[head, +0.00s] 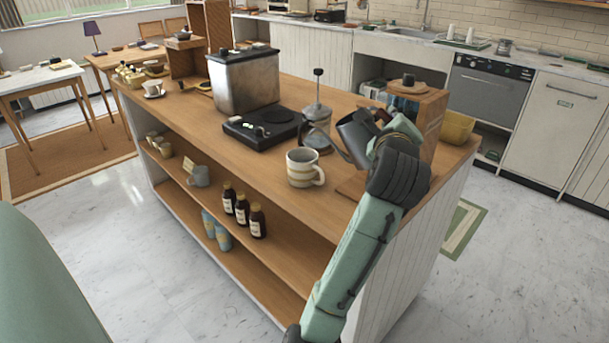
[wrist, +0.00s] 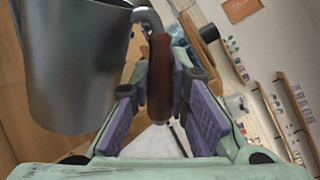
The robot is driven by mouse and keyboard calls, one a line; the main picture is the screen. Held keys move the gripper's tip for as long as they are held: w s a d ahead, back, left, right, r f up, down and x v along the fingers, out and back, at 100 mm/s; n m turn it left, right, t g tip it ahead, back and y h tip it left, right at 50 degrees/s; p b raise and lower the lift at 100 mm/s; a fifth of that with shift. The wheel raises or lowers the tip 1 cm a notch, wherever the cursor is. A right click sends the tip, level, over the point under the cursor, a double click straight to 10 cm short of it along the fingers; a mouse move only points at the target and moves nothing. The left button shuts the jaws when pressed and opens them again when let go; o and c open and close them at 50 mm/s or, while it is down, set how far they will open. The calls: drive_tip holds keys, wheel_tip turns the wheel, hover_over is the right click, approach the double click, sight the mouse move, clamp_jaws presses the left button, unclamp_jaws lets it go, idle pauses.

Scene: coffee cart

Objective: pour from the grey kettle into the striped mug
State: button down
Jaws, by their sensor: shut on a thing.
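The striped mug (head: 301,170), cream with grey bands, stands upright on the wooden cart top (head: 258,158) near its front edge, its handle to the right. The grey kettle (head: 353,137) is held above the cart top, right of the mug and apart from it. It looks tilted, with its thin spout on the mug's side. My gripper (head: 381,123) is shut on the kettle's handle. In the wrist view the kettle body (wrist: 75,60) fills the left, and its brown handle (wrist: 160,80) sits between my purple finger pads. The mug's contents cannot be made out.
A glass press (head: 317,125) stands close behind the mug, left of the kettle. A black hot plate (head: 262,128) and a large metal bin (head: 245,82) are farther left. A wooden box (head: 424,115) and a yellow bowl (head: 457,128) stand at the right. Brown bottles (head: 242,209) are on the shelf below.

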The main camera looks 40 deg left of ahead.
idle(0.5)
drive_tip(key=shift+d+f+m+t+y+b, duration=0.15)
drive_tip(key=shift+f+m+b, duration=0.8)
drive_tip(key=shift+f+b, duration=1)
drive_tip(key=shift+d+f+m+t+y+b, duration=0.1)
drive_tip(key=shift+f+m+t+y+b, duration=0.15)
drive_tip(key=shift+f+m+b, duration=1.25)
drive_tip(key=shift+d+f+m+t+y+b, duration=0.15)
drive_tip(key=shift+f+m+b, duration=0.3)
drive_tip(key=shift+f+b, duration=2)
drive_tip(key=shift+r+b, duration=0.6)
drive_tip(key=shift+r, duration=0.05)
drive_tip(key=shift+r, duration=0.1)
wheel_tip(320, 180, up, 5)
drive_tip(key=p, duration=0.4)
